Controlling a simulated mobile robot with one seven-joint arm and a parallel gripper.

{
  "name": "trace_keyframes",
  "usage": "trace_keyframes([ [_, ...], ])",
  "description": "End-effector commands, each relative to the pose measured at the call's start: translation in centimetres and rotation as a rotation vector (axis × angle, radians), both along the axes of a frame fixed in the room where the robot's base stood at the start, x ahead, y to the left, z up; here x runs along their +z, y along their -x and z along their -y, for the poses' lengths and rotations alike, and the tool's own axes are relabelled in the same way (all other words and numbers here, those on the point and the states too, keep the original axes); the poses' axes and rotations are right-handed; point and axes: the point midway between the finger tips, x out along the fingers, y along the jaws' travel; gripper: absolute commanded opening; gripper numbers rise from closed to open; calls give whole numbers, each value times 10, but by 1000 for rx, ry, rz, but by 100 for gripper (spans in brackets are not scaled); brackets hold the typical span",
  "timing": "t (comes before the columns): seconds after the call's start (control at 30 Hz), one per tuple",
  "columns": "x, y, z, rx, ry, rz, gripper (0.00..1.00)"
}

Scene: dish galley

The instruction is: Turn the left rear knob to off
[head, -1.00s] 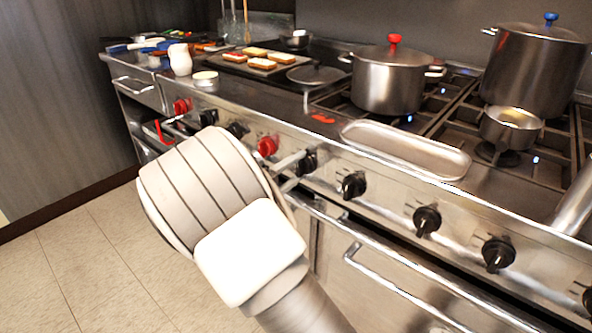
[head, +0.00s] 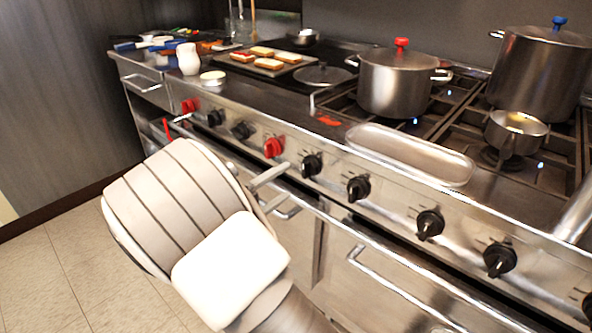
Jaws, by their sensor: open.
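A row of knobs runs along the stove's front panel. From the left they are a red knob (head: 189,105), two black knobs (head: 215,118) (head: 242,130), a second red knob (head: 273,147), and several black knobs (head: 311,165) (head: 358,188) (head: 430,224) (head: 499,259). I cannot tell which one is the left rear knob. My gripper (head: 279,191) is open and empty, its fingers in front of the panel, below the second red knob and left of the black knob beside it. It appears apart from the knobs. My pale arm hides part of the lower front.
A lidded pot with a red knob (head: 393,82), a taller pot (head: 537,72) and a small saucepan (head: 514,133) stand on the burners; blue flames show. A long metal tray (head: 410,153) lies along the front edge. An oven handle (head: 390,287) juts out below.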

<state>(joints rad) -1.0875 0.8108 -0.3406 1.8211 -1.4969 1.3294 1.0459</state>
Motion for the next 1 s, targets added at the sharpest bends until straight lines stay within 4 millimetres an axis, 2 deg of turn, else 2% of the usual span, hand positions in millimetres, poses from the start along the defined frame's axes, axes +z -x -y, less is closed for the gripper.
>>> trace_keyframes([
  [0.2, 2, 42, -33, 2, 1, -1, 94],
  [0.4, 1, 68, -53, 1, 1, 0, 94],
  [0.6, 0, 77, -60, -1, 1, -1, 94],
  [1.0, 0, 78, -60, -1, 0, 0, 94],
])
